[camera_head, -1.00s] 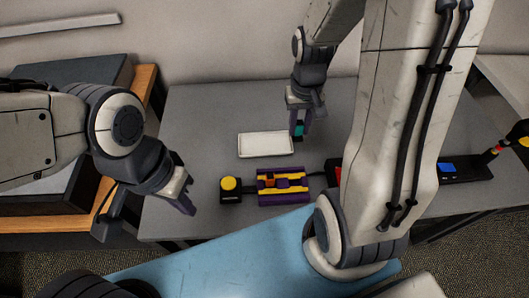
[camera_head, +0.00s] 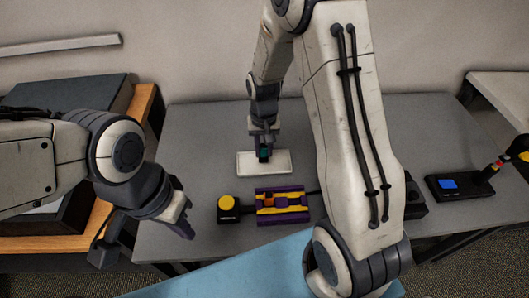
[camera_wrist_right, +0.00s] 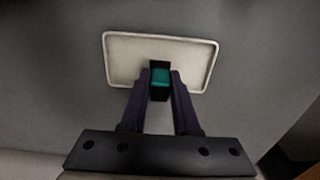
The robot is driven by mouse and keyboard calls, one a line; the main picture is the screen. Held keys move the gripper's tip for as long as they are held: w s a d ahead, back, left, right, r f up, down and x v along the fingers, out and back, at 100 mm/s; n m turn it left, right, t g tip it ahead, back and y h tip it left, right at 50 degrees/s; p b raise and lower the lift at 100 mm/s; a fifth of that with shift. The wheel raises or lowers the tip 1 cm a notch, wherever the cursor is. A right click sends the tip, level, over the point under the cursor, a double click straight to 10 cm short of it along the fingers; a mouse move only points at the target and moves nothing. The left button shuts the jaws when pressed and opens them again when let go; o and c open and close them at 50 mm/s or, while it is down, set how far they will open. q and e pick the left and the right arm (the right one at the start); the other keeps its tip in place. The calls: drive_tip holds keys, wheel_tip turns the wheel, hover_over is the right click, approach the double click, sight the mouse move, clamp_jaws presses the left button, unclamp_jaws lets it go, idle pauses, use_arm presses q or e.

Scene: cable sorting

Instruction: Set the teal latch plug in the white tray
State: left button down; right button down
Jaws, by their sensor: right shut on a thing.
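The white tray (camera_head: 281,163) lies on the grey table toward the back; it also shows in the right wrist view (camera_wrist_right: 196,50). My right gripper (camera_head: 264,150) is over the tray and shut on the teal latch plug (camera_wrist_right: 161,78). The plug is teal with a dark part and sits between the two fingertips, over the tray's near half in the right wrist view. Whether it touches the tray floor I cannot tell. My left gripper (camera_head: 186,220) hangs empty at the left edge of the table; its finger gap is not clear.
A purple and yellow fixture (camera_head: 282,206) and a dark box with a yellow button (camera_head: 227,207) stand in front of the tray. A dark device with a blue screen (camera_head: 458,186) is at the right. The table left of the tray is clear.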

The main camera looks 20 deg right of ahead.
drive_tip(key=shift+f, duration=0.95)
drive_tip(key=shift+f, duration=0.15)
drive_tip(key=c, duration=0.7)
unclamp_jaws()
drive_tip(key=shift+o, duration=0.2)
